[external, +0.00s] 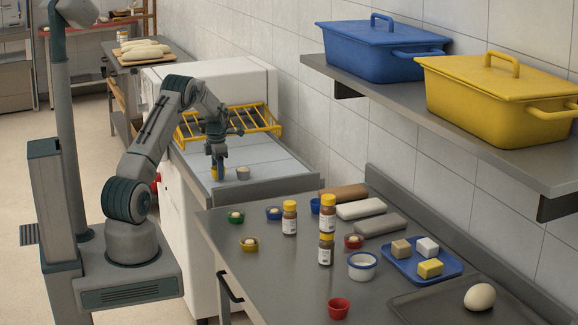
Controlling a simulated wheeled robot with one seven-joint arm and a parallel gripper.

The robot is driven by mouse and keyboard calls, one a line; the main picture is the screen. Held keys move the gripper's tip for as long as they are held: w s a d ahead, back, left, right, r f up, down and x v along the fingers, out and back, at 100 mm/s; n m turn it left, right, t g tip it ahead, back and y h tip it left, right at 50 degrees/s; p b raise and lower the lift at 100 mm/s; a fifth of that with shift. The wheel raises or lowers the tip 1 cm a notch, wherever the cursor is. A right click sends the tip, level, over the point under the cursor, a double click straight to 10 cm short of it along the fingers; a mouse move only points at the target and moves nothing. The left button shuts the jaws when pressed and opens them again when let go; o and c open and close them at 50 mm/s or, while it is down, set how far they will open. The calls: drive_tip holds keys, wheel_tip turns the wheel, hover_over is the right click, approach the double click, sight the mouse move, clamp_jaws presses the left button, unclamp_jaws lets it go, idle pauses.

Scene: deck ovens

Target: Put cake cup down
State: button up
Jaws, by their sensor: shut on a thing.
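My gripper (217,168) points down over the light work surface (208,160) in front of the white oven. It is shut on a small yellow cup (222,171), the cake cup, which is partly hidden by the fingers. The cup is at or just above the surface; I cannot tell whether it touches.
A yellow wire rack (262,118) is behind my gripper. The nearer steel table (285,275) holds small coloured cups, including a green one (236,216), jars (290,218) and a blue tray (457,268). A shelf (465,120) with lidded bins overhangs its right side.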

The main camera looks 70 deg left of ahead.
drive_tip(key=shift+f, duration=0.6)
drive_tip(key=shift+f, duration=0.15)
drive_tip(key=o, duration=1)
drive_tip(key=shift+c, duration=0.2)
wheel_tip(320, 180, up, 12)
drive_tip(key=b, duration=0.2)
drive_tip(key=shift+r, duration=0.2)
